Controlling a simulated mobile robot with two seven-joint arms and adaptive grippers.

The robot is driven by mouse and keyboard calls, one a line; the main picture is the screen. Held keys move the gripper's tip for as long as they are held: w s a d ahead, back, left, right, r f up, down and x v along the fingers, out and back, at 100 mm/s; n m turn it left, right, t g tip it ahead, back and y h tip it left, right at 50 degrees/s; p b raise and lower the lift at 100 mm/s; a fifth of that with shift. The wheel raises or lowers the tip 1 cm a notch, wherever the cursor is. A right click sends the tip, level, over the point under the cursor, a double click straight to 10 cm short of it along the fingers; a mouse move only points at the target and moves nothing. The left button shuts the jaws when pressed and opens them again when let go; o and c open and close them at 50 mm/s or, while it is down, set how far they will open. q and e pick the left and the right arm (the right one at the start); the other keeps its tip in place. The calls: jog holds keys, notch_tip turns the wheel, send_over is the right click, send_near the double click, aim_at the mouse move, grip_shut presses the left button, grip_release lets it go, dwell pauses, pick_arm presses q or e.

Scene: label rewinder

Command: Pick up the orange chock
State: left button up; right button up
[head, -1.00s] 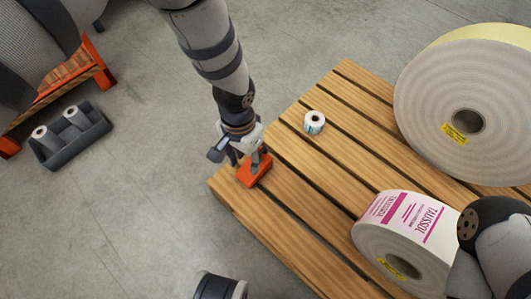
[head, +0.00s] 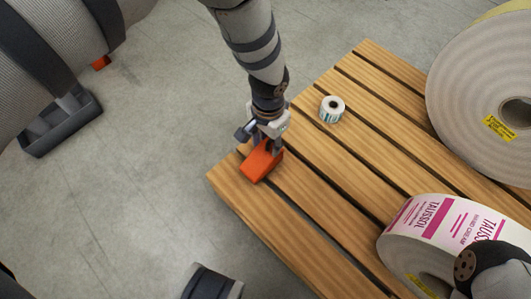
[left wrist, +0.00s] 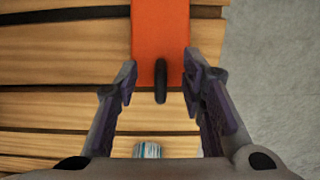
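The orange chock (head: 261,162) is on the pallet (head: 245,202) near its left corner, partly covered by my left gripper (head: 269,140) in the head view. In the left wrist view the chock (left wrist: 160,35) fills the top middle, with a dark handle (left wrist: 161,82) standing up from its near end. My left gripper (left wrist: 160,78) is open there, one finger on each side of the handle, with gaps between. Whether the fingers touch the chock's sides cannot be told. My right gripper is not in view; part of my right arm shows at lower right.
A small label roll (head: 332,109) stands on the pallet behind the chock. A grey tray (head: 62,125) is on the floor at left.

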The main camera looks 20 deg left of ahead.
pick_arm(q)
jog(key=shift+f, duration=0.55)
jog(key=shift+r, duration=0.2)
jog(key=shift+c, duration=0.6)
grip_shut()
